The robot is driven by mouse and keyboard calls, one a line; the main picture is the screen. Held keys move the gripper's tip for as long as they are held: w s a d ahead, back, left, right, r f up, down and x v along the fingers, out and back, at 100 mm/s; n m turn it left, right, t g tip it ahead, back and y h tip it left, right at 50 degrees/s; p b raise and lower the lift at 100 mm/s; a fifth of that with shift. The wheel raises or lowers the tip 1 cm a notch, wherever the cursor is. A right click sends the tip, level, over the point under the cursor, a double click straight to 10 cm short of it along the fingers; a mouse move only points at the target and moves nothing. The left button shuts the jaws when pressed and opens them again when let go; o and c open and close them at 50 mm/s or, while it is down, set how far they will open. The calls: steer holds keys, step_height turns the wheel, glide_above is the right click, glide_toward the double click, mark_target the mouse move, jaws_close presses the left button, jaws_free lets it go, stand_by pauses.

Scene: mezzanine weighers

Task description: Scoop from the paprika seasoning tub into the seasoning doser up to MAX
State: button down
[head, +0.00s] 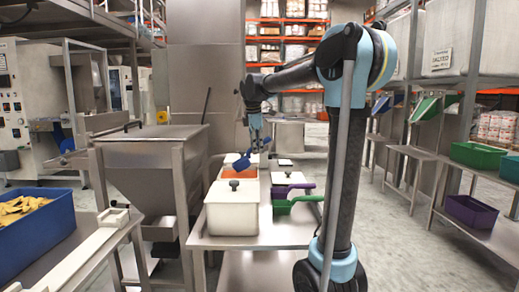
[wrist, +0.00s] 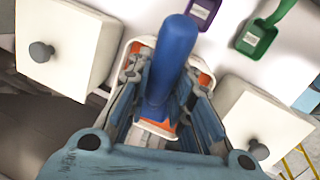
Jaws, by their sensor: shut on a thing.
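My gripper (head: 256,130) is shut on the handle of a blue scoop (head: 242,163). The blue handle also shows between my fingers in the wrist view (wrist: 172,55). The scoop hangs over the row of tubs on the steel table. Beneath it in the wrist view is an open white tub with orange showing inside its rim (wrist: 205,79), which I take as the paprika tub. The scoop's bowl and its load are hidden there by the handle and my fingers. A steel hopper (head: 150,160), possibly the seasoning doser, stands left of the table; no MAX mark is readable.
Lidded white tubs flank the open one, at left (wrist: 70,42) and right (wrist: 258,125). A purple scoop (wrist: 203,10) and a green scoop (wrist: 257,36) lie beside them. A blue crate (head: 38,235) of yellow pieces stands at far left.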

steer(key=shift+a+h, duration=0.55)
steer(key=shift+h, duration=0.15)
steer(key=shift+f, duration=0.75)
step_height(320, 180, down, 6)
steer(key=y, duration=0.3)
steer(key=shift+f, duration=0.25)
steer(key=shift+s+a, duration=0.1)
